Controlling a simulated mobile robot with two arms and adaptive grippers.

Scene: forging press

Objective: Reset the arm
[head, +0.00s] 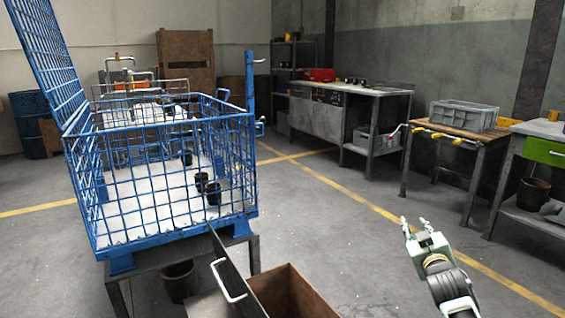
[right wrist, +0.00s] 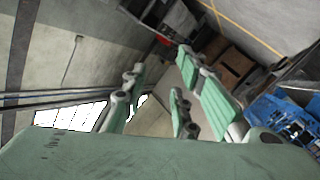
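My right gripper (head: 414,226) is in the lower right of the head view, held out over the bare floor. Its two fingers stand apart with nothing between them. In the right wrist view its green fingers (right wrist: 160,95) are spread and empty. My left gripper does not show in either view.
A blue wire crate (head: 150,235) with several dark cups (head: 213,193) stands on a stand at left. A brown open box (head: 290,290) is in front. A wooden-topped table (head: 455,134) with a grey bin (head: 463,115) stands at right. The middle floor is clear.

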